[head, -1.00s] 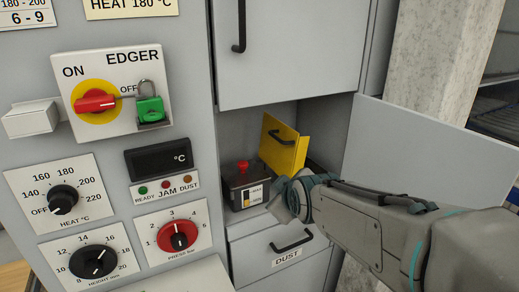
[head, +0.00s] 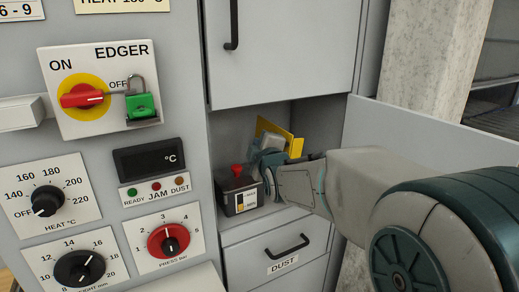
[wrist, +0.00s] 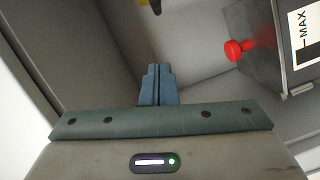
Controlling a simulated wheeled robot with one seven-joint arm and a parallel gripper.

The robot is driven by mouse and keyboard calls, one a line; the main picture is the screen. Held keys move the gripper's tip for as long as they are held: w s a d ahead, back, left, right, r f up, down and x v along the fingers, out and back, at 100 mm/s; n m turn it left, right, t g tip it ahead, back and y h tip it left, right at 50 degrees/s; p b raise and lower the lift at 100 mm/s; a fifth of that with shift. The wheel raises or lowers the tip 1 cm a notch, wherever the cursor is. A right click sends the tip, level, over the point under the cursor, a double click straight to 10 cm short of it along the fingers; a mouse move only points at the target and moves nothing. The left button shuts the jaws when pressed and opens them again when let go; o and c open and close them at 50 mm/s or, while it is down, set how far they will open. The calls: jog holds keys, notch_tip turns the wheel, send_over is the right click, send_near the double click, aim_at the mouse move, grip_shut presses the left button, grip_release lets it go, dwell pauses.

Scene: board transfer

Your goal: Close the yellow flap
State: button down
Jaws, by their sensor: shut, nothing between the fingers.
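The yellow flap (head: 296,146) is in the open compartment in the head view, mostly hidden behind my gripper. A small yellow piece with a dark part (wrist: 150,4) shows at the top edge of the wrist view. My gripper (head: 262,150) is inside the compartment in front of the flap, its fingers together and empty. In the wrist view the fingertips (wrist: 157,70) are pressed together. I cannot tell whether they touch the flap.
A dark box with a red knob (head: 237,190) stands left of my gripper; its red knob (wrist: 236,49) shows close by. The open grey door (head: 430,135) is to the right. A DUST drawer (head: 285,245) is below, and a control panel (head: 110,150) stands left.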

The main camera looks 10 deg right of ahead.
jog(key=w+d+f+p, duration=0.1)
jog(key=w+d, duration=0.2)
jog(key=w, duration=0.1)
jog(key=shift+w+d+f, duration=0.2)
jog(key=shift+w+f, duration=0.1)
jog(key=shift+w, duration=0.1)
jog(key=shift+r, duration=0.1)
